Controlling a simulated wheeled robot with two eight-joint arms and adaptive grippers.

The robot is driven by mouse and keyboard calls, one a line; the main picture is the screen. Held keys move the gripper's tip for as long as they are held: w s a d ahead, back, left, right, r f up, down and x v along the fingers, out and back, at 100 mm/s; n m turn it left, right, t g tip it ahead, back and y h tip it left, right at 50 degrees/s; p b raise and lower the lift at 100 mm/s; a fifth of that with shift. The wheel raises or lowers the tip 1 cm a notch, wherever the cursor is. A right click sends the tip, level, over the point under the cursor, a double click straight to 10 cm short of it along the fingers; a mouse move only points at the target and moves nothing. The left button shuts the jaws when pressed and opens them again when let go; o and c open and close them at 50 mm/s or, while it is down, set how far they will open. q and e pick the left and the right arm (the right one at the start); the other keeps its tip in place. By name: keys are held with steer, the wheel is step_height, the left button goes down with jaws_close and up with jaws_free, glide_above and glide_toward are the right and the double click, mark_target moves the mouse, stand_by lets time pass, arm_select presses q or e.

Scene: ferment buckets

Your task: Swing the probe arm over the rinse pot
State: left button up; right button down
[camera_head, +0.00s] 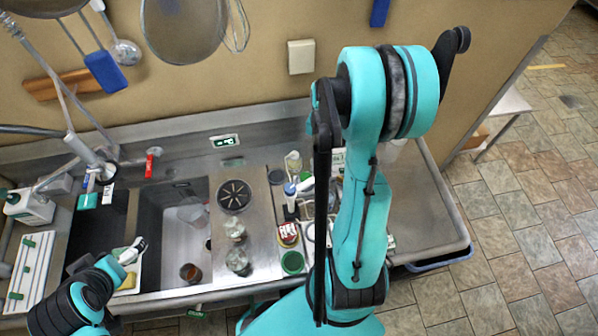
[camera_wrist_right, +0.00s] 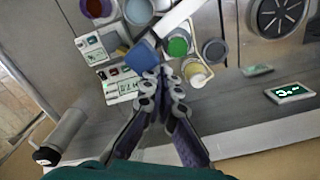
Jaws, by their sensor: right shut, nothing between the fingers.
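In the right wrist view a white bar (camera_wrist_right: 182,18) with a blue block (camera_wrist_right: 143,55) at its end looks like the probe arm. A blue-topped upright part (camera_head: 289,189) shows in the head view. My right gripper (camera_wrist_right: 164,78) is shut and empty, its tips close beside the blue block; I cannot tell whether they touch. Round pots stand near: a pale blue one (camera_wrist_right: 138,12), a dark red one (camera_wrist_right: 97,9) and a green one (camera_wrist_right: 179,46). I cannot tell which is the rinse pot. My left gripper (camera_head: 131,252) is over the left sink; its opening is unclear.
A round black grate (camera_head: 234,196) and glass jars (camera_head: 236,260) stand left of the pots. A small green display (camera_head: 224,140) is at the back. My right arm hides part of the counter. The counter's right end (camera_head: 428,215) looks mostly clear.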

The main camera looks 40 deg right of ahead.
mark_target(329, 162)
steer(key=shift+s+d, duration=0.1)
steer(key=shift+s, duration=0.45)
steer(key=shift+s+b, duration=0.3)
steer(key=shift+s, duration=1.3)
steer(key=shift+w, duration=0.8)
steer(key=shift+r+p, duration=1.9)
steer(key=shift+r, duration=1.1)
